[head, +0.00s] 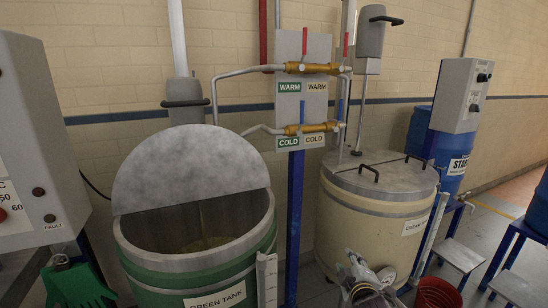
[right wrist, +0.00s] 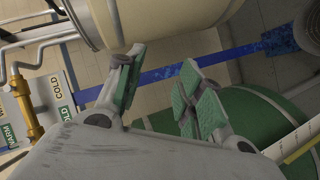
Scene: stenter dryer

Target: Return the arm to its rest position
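My right gripper (head: 360,266) shows at the bottom of the head view, right of centre, in front of the cream tank (head: 345,228). In the right wrist view its two fingers with green pads (right wrist: 158,75) stand apart with nothing between them. The gripper looks clear of the tanks in the head view, though its exact distance from them is hard to tell.
The green tank (head: 195,262) stands open, its half lid (head: 185,168) raised. Brass valves (head: 312,68) and pipes hang between the tanks above a blue post (head: 295,220). A control box (head: 35,140) is at left. A red bucket (head: 437,293) and blue stands are at right.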

